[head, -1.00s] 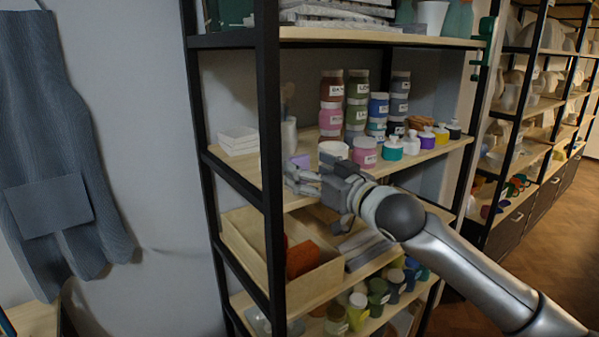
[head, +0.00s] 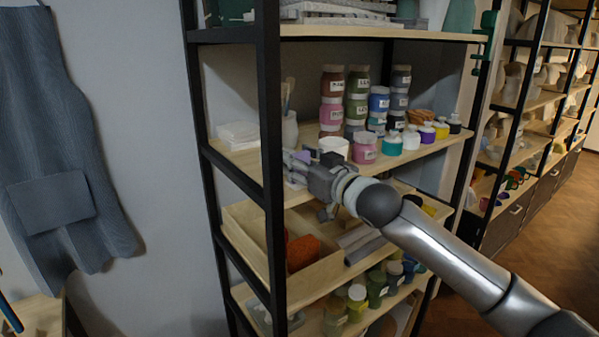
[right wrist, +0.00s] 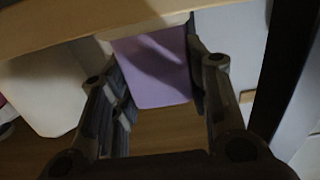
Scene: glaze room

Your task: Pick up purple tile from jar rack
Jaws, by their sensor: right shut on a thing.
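The purple tile (right wrist: 155,70) is a flat lilac piece between the two fingers of my right gripper (right wrist: 158,98) in the right wrist view. The fingers are shut on its sides. In the head view my right gripper (head: 297,168) is at the front edge of the middle shelf of the jar rack (head: 230,165), near its left post. Little of the tile shows there, since the fingers and the post cover most of it. My left gripper is not in view.
A pink jar (head: 365,149) and a white-topped jar (head: 334,147) stand close right of the gripper, with stacked jars behind. White tiles (head: 238,134) lie left of the black post (head: 269,120). A wooden box (head: 250,236) sits on the shelf below.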

